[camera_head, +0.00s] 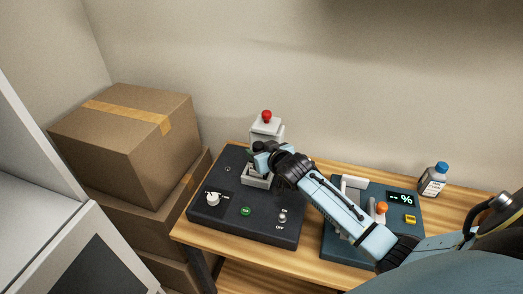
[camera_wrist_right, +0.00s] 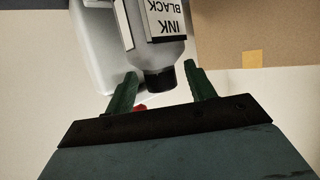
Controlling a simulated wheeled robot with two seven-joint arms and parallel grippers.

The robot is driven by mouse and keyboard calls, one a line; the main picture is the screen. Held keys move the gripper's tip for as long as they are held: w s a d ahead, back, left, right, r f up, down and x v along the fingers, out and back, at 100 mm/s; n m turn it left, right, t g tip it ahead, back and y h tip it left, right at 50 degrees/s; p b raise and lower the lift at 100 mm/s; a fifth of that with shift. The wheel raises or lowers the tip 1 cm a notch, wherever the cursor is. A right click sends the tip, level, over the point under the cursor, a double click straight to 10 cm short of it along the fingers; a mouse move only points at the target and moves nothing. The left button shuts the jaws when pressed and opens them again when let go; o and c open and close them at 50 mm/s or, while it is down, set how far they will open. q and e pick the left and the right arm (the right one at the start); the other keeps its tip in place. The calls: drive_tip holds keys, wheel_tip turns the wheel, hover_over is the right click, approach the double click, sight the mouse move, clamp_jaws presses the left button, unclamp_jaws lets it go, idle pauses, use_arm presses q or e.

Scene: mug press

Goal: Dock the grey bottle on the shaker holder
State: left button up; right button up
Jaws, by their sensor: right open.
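The grey bottle (camera_wrist_right: 160,55) shows in the right wrist view with a black cap and an "INK BLACK" label. In the head view it is mostly hidden by my right gripper (camera_head: 262,160). The light grey shaker holder (camera_head: 256,181) sits on the black device, just below that gripper. My right gripper is open, with its green fingers on either side of the bottle's cap end, and gaps show beside the cap. Whether the bottle is fully seated in the holder is hidden. My left gripper is not in view.
A teal device (camera_head: 344,245) lies under my right arm. A blue-capped bottle (camera_head: 433,181) stands at the right. Cardboard boxes (camera_head: 125,145) stand left.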

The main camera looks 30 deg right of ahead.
drive_tip(key=shift+r, duration=0.15)
drive_tip(key=d+p+v, duration=0.1)
drive_tip(key=v, duration=1.1)
drive_tip(key=shift+a, duration=0.4)
